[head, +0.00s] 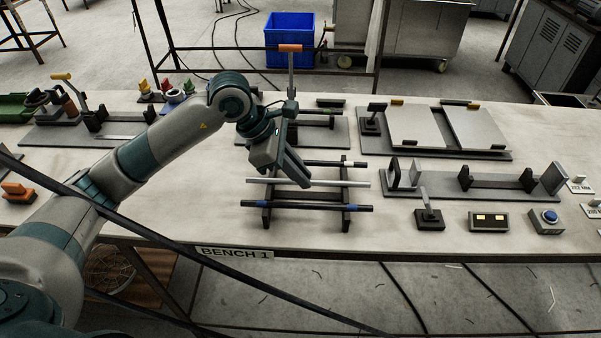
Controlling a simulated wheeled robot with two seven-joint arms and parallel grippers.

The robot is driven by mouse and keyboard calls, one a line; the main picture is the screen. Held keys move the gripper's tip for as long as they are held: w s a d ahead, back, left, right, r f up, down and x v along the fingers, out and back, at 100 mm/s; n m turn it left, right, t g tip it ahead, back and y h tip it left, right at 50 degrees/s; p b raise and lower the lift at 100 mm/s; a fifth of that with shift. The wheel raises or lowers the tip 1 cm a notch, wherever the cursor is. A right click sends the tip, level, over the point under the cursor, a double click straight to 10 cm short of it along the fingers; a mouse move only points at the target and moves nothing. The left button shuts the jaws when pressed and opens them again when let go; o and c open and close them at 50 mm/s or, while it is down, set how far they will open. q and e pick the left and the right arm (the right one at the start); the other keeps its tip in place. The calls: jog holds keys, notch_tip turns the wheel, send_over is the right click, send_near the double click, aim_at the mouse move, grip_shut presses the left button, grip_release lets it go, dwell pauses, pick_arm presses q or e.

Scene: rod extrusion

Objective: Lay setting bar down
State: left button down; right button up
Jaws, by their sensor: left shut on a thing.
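My left gripper (302,182) points down over a black bar rack (346,218) at the front middle of the bench. It is shut on a plain silver bar, the setting bar (342,183), near the bar's middle. The setting bar lies level, left to right, across the rack's two rails. I cannot tell whether it touches them or is just above. A black bar with a pale end (340,163) lies behind it, partly hidden by my gripper. A dark bar with blue bands (320,206) lies in front. My right gripper is out of view.
A fixture with two grey plates (415,128) stands at the back right. Bare bench shows left of the rack.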

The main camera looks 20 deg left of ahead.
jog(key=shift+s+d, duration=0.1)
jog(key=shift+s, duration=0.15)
pick_arm(q)
jog(key=shift+b, duration=0.3)
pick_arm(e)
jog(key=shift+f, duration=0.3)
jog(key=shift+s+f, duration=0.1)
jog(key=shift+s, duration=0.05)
pick_arm(q)
jog(key=c, duration=1.7)
grip_release()
jog(key=shift+s+a, duration=0.1)
jog(key=shift+f, duration=0.1)
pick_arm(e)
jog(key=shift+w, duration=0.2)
